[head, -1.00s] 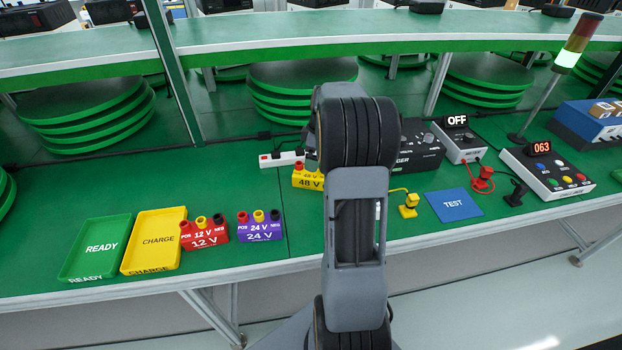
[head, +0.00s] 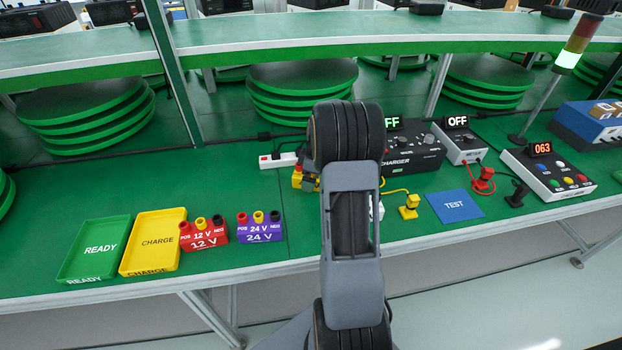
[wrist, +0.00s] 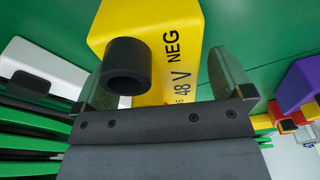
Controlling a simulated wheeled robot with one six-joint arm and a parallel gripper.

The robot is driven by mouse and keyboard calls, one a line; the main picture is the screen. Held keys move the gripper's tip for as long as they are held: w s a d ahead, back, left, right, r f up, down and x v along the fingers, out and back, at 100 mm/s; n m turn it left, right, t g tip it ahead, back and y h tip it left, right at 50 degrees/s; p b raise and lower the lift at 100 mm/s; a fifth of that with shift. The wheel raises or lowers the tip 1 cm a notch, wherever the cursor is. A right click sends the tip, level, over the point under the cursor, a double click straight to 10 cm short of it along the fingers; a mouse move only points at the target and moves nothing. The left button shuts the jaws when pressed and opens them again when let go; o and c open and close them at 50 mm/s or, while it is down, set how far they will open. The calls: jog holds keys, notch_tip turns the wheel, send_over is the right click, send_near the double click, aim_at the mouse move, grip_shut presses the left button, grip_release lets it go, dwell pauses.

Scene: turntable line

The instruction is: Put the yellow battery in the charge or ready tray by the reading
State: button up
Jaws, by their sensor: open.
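The yellow 48 V battery (head: 298,177) stands on the green table, mostly hidden behind my arm in the head view. In the wrist view the battery (wrist: 152,22) shows its "NEG 48 V" face and a black terminal close to the camera. My gripper (wrist: 165,78) is open, with one finger on each side of the battery; I cannot tell if they touch it. The green READY tray (head: 85,264) and the yellow CHARGE tray (head: 153,220) lie empty at the left. The blue TEST pad (head: 454,205) is empty. The meter (head: 459,147) reads OFF.
Red 12 V (head: 205,233) and purple 24 V (head: 261,230) batteries stand right of the trays. The black charger (head: 408,152), a white power strip (head: 279,160), yellow (head: 409,207) and red (head: 483,181) cabled plugs, and a button box (head: 548,170) showing 063 stand around.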

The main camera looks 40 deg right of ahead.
jog(key=shift+r, duration=0.1)
jog(key=c, duration=1.5)
jog(key=shift+c, duration=0.2)
